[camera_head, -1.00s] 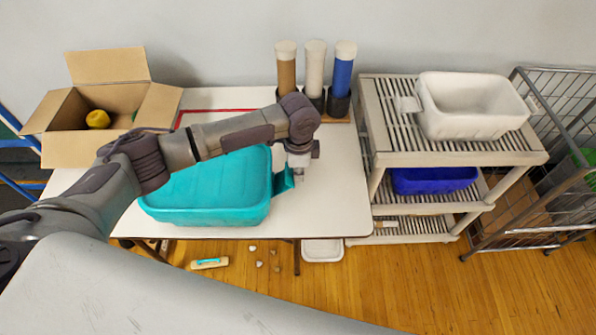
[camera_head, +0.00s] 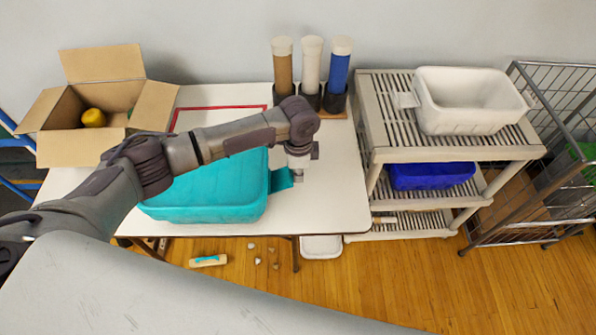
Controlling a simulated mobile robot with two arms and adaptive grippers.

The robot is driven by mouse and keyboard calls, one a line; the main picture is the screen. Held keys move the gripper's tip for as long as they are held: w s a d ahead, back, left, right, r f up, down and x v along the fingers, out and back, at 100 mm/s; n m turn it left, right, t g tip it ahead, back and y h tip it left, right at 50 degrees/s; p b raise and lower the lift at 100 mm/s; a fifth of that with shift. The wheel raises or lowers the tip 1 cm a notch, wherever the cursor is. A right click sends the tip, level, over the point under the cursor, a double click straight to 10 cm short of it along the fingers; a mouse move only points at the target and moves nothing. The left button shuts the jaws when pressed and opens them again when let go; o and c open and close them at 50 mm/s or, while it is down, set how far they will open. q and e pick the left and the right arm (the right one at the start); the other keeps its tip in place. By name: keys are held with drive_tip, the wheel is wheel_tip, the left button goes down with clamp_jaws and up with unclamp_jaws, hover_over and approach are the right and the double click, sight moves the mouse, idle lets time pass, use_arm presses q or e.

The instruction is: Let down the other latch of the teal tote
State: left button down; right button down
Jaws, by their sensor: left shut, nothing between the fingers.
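The teal tote (camera_head: 215,195) stands on the white table with its lid on, partly covered by my left arm. A teal latch (camera_head: 281,180) sticks out from its right side, tilted outward and not flat against the wall. My left gripper (camera_head: 298,177) is shut, pointing down at the outer end of this latch. I cannot tell whether it touches the latch. The tote's left end is partly behind my arm, and no latch can be made out there. My right gripper is not in view.
An open cardboard box (camera_head: 100,105) with a yellow item stands at the table's back left. Three capped tubes (camera_head: 311,75) stand at the back. A shelf rack (camera_head: 375,120) holding white and blue bins is on the right. The table's right front (camera_head: 335,205) is clear.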

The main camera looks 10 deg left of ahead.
use_arm(q)
drive_tip(key=shift+f, duration=0.75)
idle(0.4)
drive_tip(key=shift+a+f+b, duration=0.1)
drive_tip(key=shift+f+b, duration=0.25)
drive_tip(key=shift+f, duration=0.5)
drive_tip(key=shift+s+a+f, duration=0.1)
drive_tip(key=shift+a+f, duration=0.1)
drive_tip(key=shift+f, duration=0.4)
